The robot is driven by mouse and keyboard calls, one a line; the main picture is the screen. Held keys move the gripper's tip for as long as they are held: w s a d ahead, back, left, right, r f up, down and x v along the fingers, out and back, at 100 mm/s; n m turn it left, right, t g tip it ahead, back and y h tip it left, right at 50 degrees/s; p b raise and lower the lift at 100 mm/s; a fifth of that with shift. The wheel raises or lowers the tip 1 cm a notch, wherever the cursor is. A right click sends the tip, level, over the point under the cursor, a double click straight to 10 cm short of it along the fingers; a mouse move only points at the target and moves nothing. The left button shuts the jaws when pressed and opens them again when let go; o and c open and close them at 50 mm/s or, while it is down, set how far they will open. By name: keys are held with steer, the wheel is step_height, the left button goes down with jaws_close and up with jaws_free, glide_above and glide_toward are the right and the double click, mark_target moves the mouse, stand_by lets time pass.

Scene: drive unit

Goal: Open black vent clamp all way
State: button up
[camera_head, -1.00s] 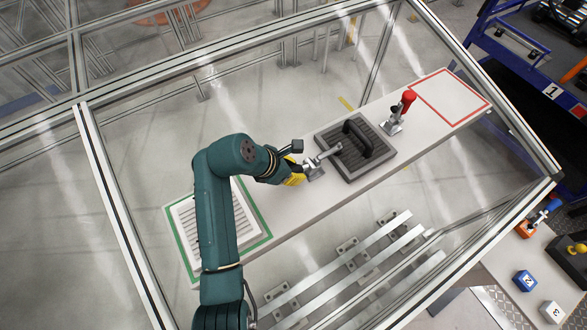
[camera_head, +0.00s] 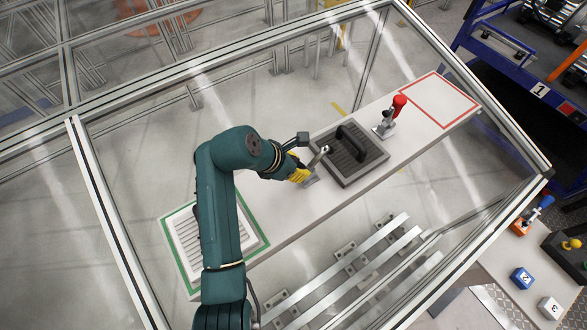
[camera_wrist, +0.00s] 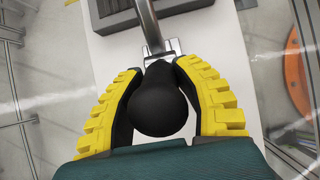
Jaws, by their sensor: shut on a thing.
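The black vent clamp stands on the white bench left of the dark vent (camera_head: 350,154). Its black knob (camera_wrist: 158,104) sits between the two yellow fingers of my gripper (camera_wrist: 158,100) in the wrist view. My gripper (camera_head: 301,172) is shut on this handle; in the head view the fingers hide the knob. The clamp's metal arm (camera_head: 319,156) now points up at a tilt beside the vent's near edge. In the wrist view the metal arm (camera_wrist: 147,25) runs from the clamp toward the vent, and I cannot judge its height there.
A second clamp with a red handle (camera_head: 399,103) stands upright at the vent's far side. A red-outlined area (camera_head: 440,99) is empty at the bench's far end. A green-outlined area (camera_head: 170,230) with a slatted plate (camera_head: 186,235) lies at the near end. Frame bars surround the bench.

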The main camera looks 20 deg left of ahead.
mark_target(314, 162)
steer(key=shift+w+d+r, duration=0.25)
steer(key=shift+w+d, duration=0.3)
steer(key=shift+w, duration=0.25)
steer(key=shift+o, duration=0.3)
steer(key=shift+w+d+f, duration=0.1)
steer(key=shift+w+d, duration=0.2)
steer(key=shift+w, duration=0.1)
steer(key=o, duration=0.8)
steer(key=shift+w+d, duration=0.15)
steer(key=shift+w, duration=0.05)
steer(key=shift+r, duration=0.45)
steer(key=shift+s+r, duration=0.1)
steer(key=shift+r, duration=4)
